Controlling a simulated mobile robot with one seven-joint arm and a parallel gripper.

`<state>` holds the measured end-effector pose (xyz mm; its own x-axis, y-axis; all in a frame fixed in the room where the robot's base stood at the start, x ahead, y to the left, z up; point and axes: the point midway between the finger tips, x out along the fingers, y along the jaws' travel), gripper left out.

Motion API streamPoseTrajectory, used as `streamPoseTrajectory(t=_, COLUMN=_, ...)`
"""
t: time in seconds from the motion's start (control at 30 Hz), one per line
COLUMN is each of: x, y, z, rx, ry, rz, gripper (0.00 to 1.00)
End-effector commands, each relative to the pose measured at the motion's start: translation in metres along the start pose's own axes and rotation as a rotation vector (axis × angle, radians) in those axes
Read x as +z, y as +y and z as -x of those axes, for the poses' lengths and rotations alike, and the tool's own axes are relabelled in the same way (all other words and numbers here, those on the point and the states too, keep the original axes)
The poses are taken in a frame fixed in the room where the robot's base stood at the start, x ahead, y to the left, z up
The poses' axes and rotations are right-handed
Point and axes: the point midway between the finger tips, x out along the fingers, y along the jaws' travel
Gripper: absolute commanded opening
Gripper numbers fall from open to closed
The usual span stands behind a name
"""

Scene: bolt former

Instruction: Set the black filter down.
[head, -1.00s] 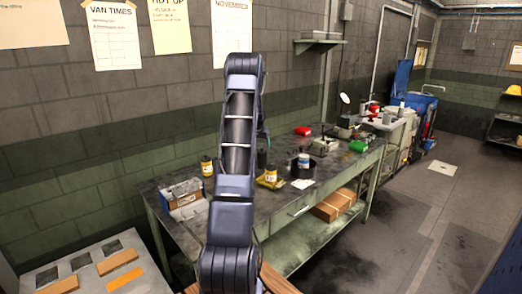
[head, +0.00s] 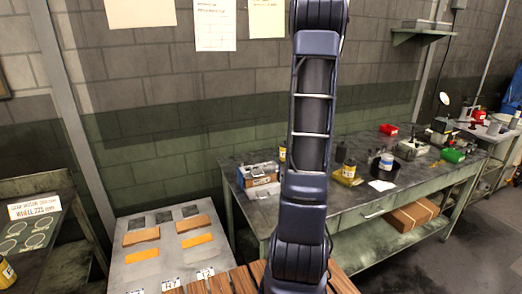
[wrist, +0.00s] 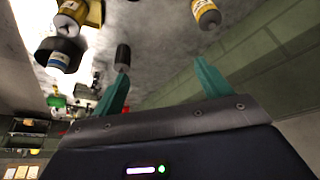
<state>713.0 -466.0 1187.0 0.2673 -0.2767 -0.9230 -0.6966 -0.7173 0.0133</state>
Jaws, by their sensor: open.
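The black filter (wrist: 123,56) is a small dark cylinder in the wrist view, on the grey bench top, close to the tip of the left-hand teal finger. It also shows in the head view as a dark shape (head: 341,152) just right of my arm. My gripper (wrist: 160,68) is open, its two teal fingers wide apart with nothing held between them. I cannot tell whether the left finger touches the filter. In the head view my gripper is not visible; my arm stands upright across the picture.
On the workbench (head: 300,213) a yellow-banded can (head: 349,169) stands right of my arm. A black pot (head: 374,169) holds a white can (head: 386,161). A box (head: 260,174) is at the left end. Red (head: 389,129) and green (head: 453,155) bins stand farther right.

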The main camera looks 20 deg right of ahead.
Motion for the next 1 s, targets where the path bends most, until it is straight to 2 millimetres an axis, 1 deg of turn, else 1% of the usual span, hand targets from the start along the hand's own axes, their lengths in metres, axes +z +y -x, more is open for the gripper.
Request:
streamPoseTrajectory(t=0.03, x=0.015, y=-0.013, z=0.02, rx=-0.012, ry=0.004, rz=0.026, gripper=0.77)
streamPoseTrajectory(t=0.2, x=0.064, y=-0.043, z=0.071, rx=-0.045, ry=0.006, rz=0.113, gripper=0.77)
streamPoseTrajectory(t=0.27, x=0.083, y=-0.052, z=0.088, rx=-0.058, ry=0.007, rz=0.143, gripper=0.77)
streamPoseTrajectory(t=0.3, x=0.096, y=-0.057, z=0.098, rx=-0.066, ry=0.006, rz=0.163, gripper=0.77)
streamPoseTrajectory(t=0.37, x=0.116, y=-0.064, z=0.114, rx=-0.079, ry=0.007, rz=0.193, gripper=0.77)
streamPoseTrajectory(t=0.5, x=0.163, y=-0.076, z=0.146, rx=-0.108, ry=0.008, rz=0.265, gripper=0.77)
streamPoseTrajectory(t=0.57, x=0.184, y=-0.079, z=0.159, rx=-0.122, ry=0.009, rz=0.296, gripper=0.77)
streamPoseTrajectory(t=0.6, x=0.198, y=-0.081, z=0.166, rx=-0.131, ry=0.009, rz=0.316, gripper=0.77)
streamPoseTrajectory(t=0.77, x=0.255, y=-0.083, z=0.194, rx=-0.167, ry=0.012, rz=0.398, gripper=0.77)
streamPoseTrajectory(t=0.8, x=0.269, y=-0.083, z=0.199, rx=-0.176, ry=0.011, rz=0.419, gripper=0.77)
streamPoseTrajectory(t=0.97, x=0.325, y=-0.077, z=0.217, rx=-0.214, ry=0.012, rz=0.502, gripper=0.77)
streamPoseTrajectory(t=1.0, x=0.339, y=-0.075, z=0.221, rx=-0.223, ry=0.012, rz=0.522, gripper=0.77)
